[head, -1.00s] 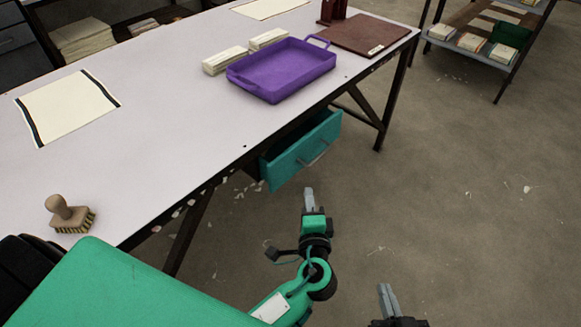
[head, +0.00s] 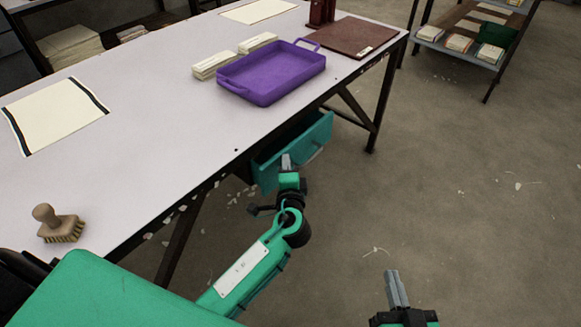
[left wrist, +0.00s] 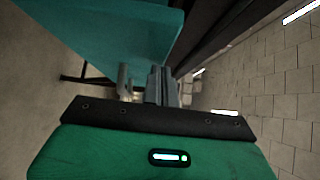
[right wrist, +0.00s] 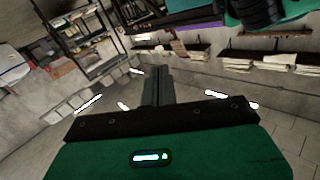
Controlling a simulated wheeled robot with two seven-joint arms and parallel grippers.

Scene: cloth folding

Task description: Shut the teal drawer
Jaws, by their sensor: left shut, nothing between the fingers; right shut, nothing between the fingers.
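The teal drawer (head: 318,134) sticks out from under the table's front edge, partly open. Its pale bar handle (head: 314,156) is on the front panel. My left gripper (head: 287,162) is shut and empty in front of the left part of the panel, left of the handle. It covers some of the panel, and I cannot tell whether it touches. In the left wrist view the teal panel (left wrist: 110,35) fills the upper left, close to the shut fingers (left wrist: 161,85). My right gripper (head: 394,288) is shut and empty over the floor; its closed fingers show in the right wrist view (right wrist: 157,85).
The grey table (head: 165,125) holds a purple tray (head: 272,72), a wooden brush (head: 60,225), paper stacks (head: 215,64) and a brown board (head: 340,37). A dark table leg (head: 181,235) stands left of the drawer. The floor (head: 470,190) to the right is clear.

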